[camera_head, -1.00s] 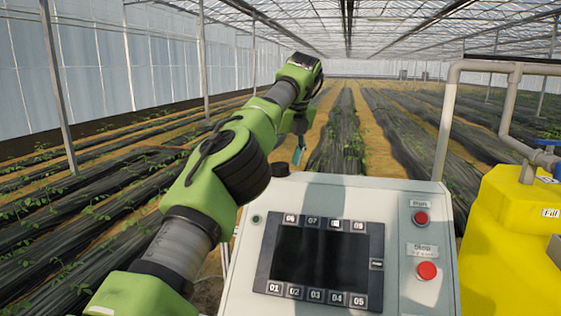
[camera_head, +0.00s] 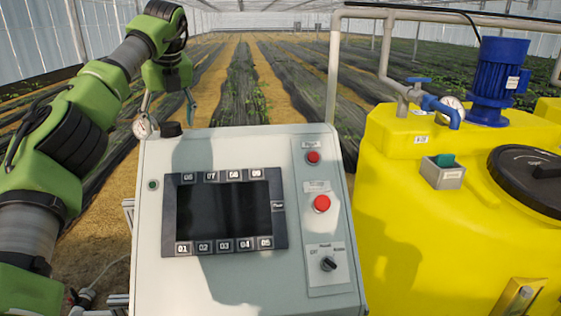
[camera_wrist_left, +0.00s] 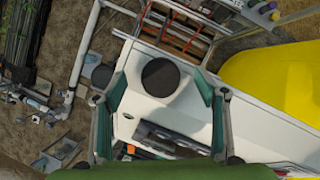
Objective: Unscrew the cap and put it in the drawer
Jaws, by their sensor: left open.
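A black round cap (camera_head: 170,129) sits on the top rear left of the pale control cabinet (camera_head: 155,215). In the left wrist view the cap (camera_wrist_left: 160,77) is a dark disc on the cabinet's white top. My left gripper (camera_head: 168,105) is open above the cap, pointing down. In the left wrist view its teal-padded fingers stand apart on either side of the cap, and nothing is held. No drawer can be made out with certainty. My right gripper is not in view.
A pressure gauge (camera_head: 143,127) is close left of the cap. The cabinet front has a dark screen (camera_head: 224,211) and red buttons (camera_head: 321,203). A yellow tank (camera_head: 410,220) with a blue motor (camera_head: 498,85) and black lid (camera_head: 535,178) stands on the right. Grey pipes (camera_head: 333,75) rise behind.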

